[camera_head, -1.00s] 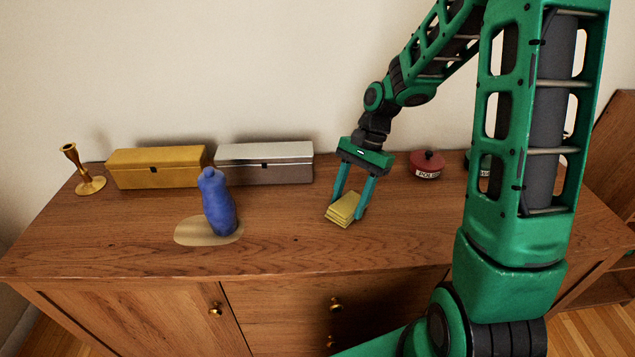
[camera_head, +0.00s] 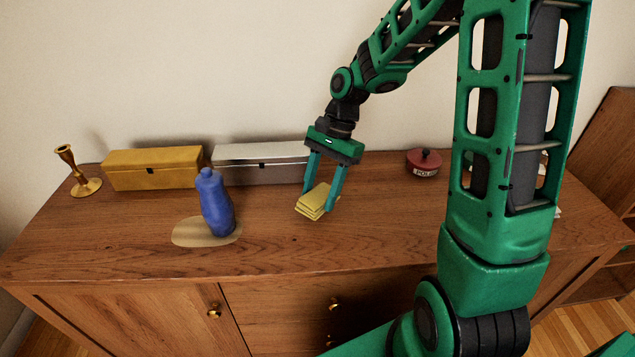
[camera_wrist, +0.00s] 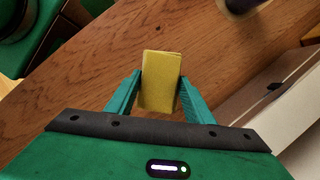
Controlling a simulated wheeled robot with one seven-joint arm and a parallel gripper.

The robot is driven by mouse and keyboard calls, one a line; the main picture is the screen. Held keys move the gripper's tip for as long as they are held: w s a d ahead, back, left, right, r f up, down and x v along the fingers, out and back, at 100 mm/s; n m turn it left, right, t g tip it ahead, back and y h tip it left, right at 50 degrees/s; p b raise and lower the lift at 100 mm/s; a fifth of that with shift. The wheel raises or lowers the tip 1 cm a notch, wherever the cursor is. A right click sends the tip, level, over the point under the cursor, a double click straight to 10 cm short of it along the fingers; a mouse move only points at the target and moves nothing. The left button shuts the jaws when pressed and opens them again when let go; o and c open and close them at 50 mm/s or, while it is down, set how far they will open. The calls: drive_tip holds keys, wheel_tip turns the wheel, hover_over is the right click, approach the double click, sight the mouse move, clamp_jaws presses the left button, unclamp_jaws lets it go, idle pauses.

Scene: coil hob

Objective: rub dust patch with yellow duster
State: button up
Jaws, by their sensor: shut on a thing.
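The yellow duster (camera_head: 313,201) is a small folded cloth held between the fingers of my gripper (camera_head: 322,206). It also shows in the wrist view (camera_wrist: 160,80), pinched between the green fingertips (camera_wrist: 160,92). I cannot tell whether it touches the wood or hangs just above it. The dust patch (camera_head: 190,233) is a pale tan oval on the sideboard top, left of my gripper. A blue bottle (camera_head: 216,203) stands on the patch, tilted slightly, and hides part of it.
On the sideboard (camera_head: 270,250), a gold box (camera_head: 152,169) and a silver box (camera_head: 260,164) stand along the back. A brass candlestick (camera_head: 80,172) is at far left. A red polish tin (camera_head: 424,163) is right of my gripper. Bare wood lies between duster and bottle.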

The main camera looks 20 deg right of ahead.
drive_tip(key=shift+d+r, duration=0.1)
drive_tip(key=shift+r, duration=2.5)
